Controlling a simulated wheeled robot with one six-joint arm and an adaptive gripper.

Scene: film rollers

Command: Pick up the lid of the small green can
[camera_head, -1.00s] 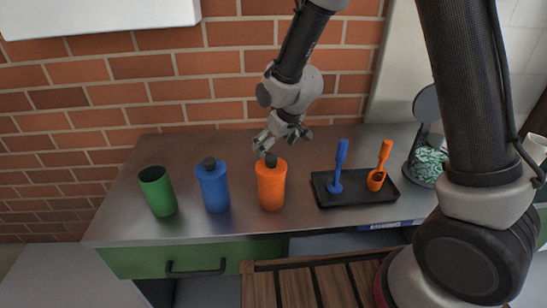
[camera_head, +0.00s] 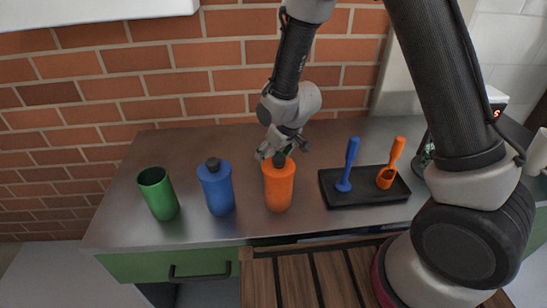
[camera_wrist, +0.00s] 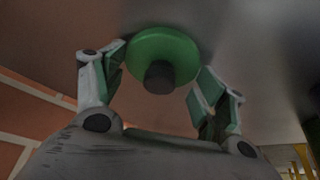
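The green lid (camera_wrist: 165,50), round with a black knob (camera_wrist: 159,76), lies on the metal counter between my fingers in the wrist view. My gripper (camera_wrist: 163,64) is open around it, one finger close to each side; I cannot tell whether either touches. In the head view my gripper (camera_head: 283,149) points down behind the orange bottle, which hides most of the lid. The green can (camera_head: 158,194) stands upright and uncovered at the counter's left.
A blue bottle (camera_head: 217,190) and an orange bottle (camera_head: 279,188), both with black caps, stand right of the can. A black tray (camera_head: 363,197) holds a blue tool (camera_head: 348,166) and an orange scoop (camera_head: 391,164). A brick wall (camera_head: 150,90) rises behind the counter.

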